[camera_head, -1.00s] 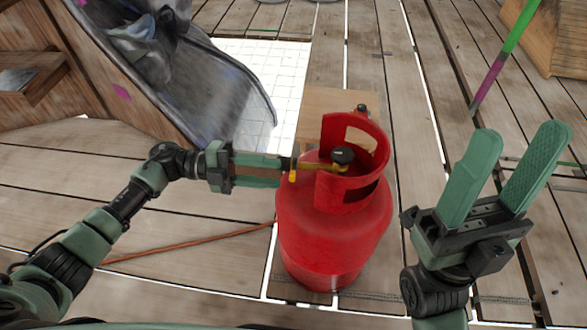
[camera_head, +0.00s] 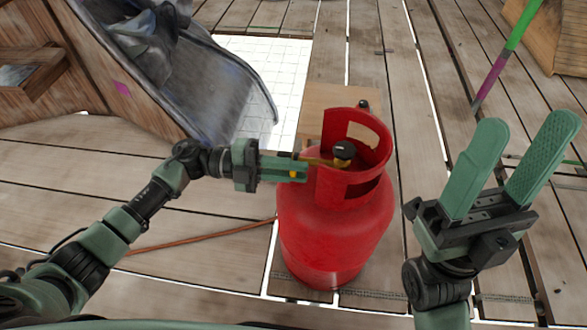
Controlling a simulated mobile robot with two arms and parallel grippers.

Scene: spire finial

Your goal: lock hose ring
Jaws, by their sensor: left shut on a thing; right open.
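A red gas cylinder (camera_head: 322,238) stands upright on the planks, with a red collar around its top. Inside the collar is a brass valve (camera_head: 325,162) with a black knob (camera_head: 344,150). My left gripper (camera_head: 303,170) reaches in from the left at the collar's opening and is shut on a small part beside the valve, likely the hose fitting (camera_head: 293,174); the fingers hide most of it. I cannot make out the ring or whether it touches the valve. My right gripper (camera_head: 505,178) is open and empty, to the right of the cylinder.
An orange-brown hose (camera_head: 200,238) lies on the planks to the left of the cylinder. A wooden structure with a grey sheet (camera_head: 215,95) stands at upper left. A green and purple pole (camera_head: 505,55) and a wooden box (camera_head: 555,35) are at upper right.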

